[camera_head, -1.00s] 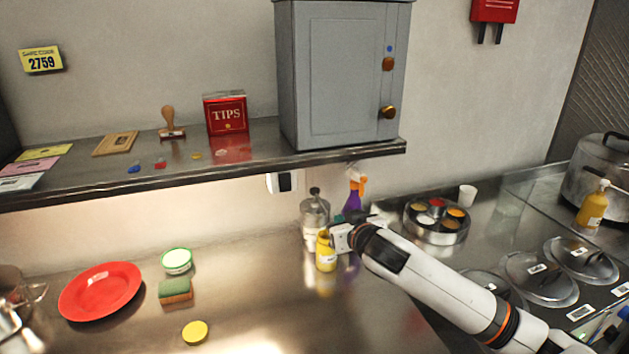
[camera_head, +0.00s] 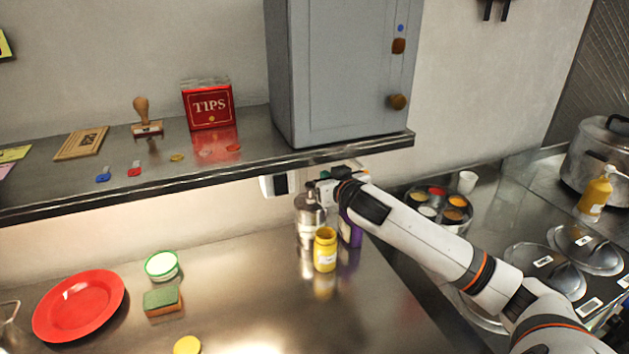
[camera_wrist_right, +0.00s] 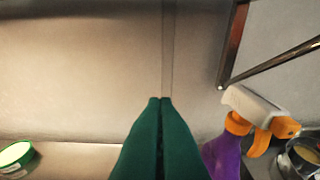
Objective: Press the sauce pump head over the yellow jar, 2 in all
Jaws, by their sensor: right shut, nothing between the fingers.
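The sauce pump (camera_head: 309,228) is a silvery metal dispenser standing upright on the steel counter. The open yellow jar (camera_head: 325,254) stands upright just in front and to the right of it. My right gripper (camera_head: 318,190) is beside the top of the pump, above the jar; I cannot tell if it touches the pump head, which it partly hides. In the right wrist view its green fingers (camera_wrist_right: 160,102) are shut together with nothing between them, and the pump does not show there. My left gripper is not in view.
A purple spray bottle (camera_head: 350,230) stands right behind the jar, partly behind my arm; its orange trigger shows in the wrist view (camera_wrist_right: 262,130). A steel shelf (camera_head: 240,166) overhangs the counter. A red plate (camera_head: 78,305), sponge (camera_head: 163,301) and yellow lid (camera_head: 187,346) lie left.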

